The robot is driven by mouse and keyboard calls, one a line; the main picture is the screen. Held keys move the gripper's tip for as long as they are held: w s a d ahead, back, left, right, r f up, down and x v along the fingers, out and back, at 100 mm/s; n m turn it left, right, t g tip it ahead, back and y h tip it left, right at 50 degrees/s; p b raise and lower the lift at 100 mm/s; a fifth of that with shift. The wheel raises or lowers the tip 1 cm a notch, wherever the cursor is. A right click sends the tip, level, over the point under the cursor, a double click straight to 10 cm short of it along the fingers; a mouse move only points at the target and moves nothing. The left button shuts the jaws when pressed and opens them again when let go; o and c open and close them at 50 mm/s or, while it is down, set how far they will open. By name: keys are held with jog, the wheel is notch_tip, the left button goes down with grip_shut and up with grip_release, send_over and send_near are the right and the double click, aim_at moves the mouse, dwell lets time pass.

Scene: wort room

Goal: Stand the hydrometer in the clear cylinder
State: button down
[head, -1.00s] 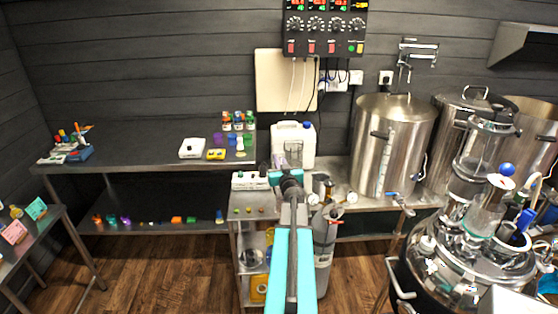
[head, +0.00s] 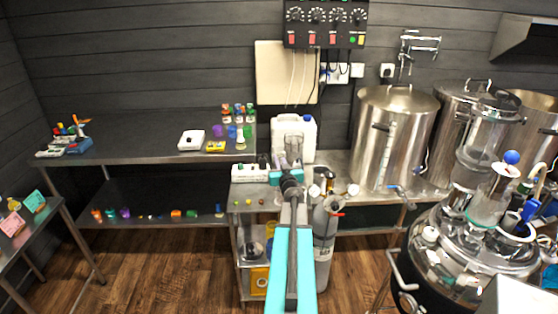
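My gripper (head: 291,150) is at the end of my teal and dark arm, in the middle of the head view. It appears in front of the white jug and over the steel side table. It is too small to tell whether its fingers are open or hold anything. I cannot make out the hydrometer for certain. A clear cylinder-like vessel (head: 490,203) stands on the round steel kettle at the right, apart from my gripper. Whether it is the task's cylinder I cannot tell.
A white jug (head: 293,137) and a white power strip (head: 251,172) are near my gripper. Tall steel pots (head: 397,140) stand to the right. The cluttered round kettle (head: 455,248) fills the lower right. A steel bench (head: 120,146) with small coloured items is at left, with bare surface between them.

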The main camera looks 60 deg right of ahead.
jog(key=shift+f, duration=0.15)
jog(key=c, duration=1.8)
grip_release()
jog(key=shift+o, duration=0.2)
jog(key=shift+s+a, duration=0.1)
jog(key=shift+a, duration=0.05)
jog(key=v, duration=1.1)
jog(key=p+v, duration=0.2)
jog(key=p, duration=0.4)
jog(key=shift+r, duration=0.2)
jog(key=shift+s+a+f+p, duration=0.1)
jog(key=shift+s+a+p, duration=0.05)
jog(key=shift+p, duration=0.7)
